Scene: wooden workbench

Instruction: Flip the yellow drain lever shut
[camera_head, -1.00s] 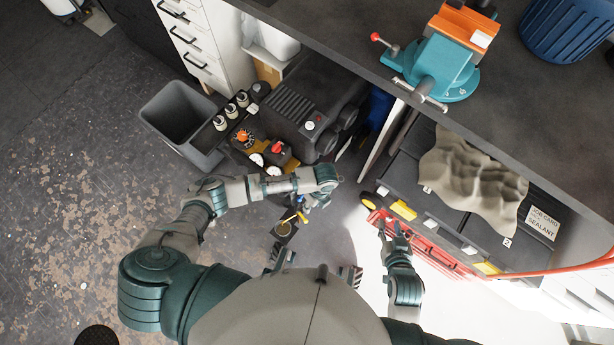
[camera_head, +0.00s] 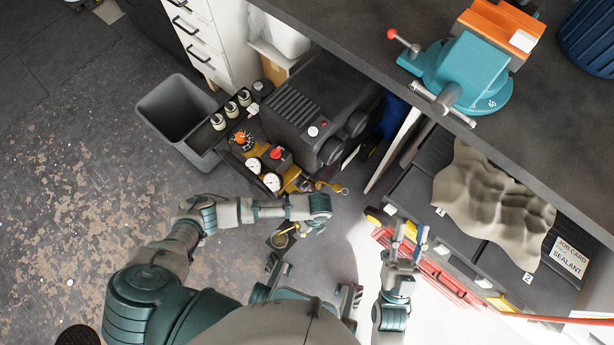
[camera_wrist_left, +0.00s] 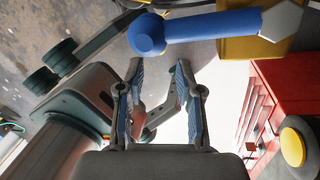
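In the head view, a small yellow lever-like part (camera_head: 328,186) with a brass ring end sticks out at the lower front of the black and yellow machine (camera_head: 310,105). It is too small to tell its exact position. My left gripper (camera_head: 313,229) is below it, apart from it and partly hidden by my wrist. In the left wrist view, my left gripper (camera_wrist_left: 158,85) is open and empty. A blue handle (camera_wrist_left: 205,32) lies across beyond its fingertips, beside a yellow part (camera_wrist_left: 255,45). My right gripper (camera_head: 408,243) is open and empty at the right, away from the machine.
Dials and a red knob (camera_head: 280,155) sit on the machine's front. A grey bin (camera_head: 150,112) stands at left. The dark workbench top (camera_head: 350,40) carries a teal vise (camera_head: 465,70). A red case (camera_head: 440,268) lies near my right gripper. Floor at left is clear.

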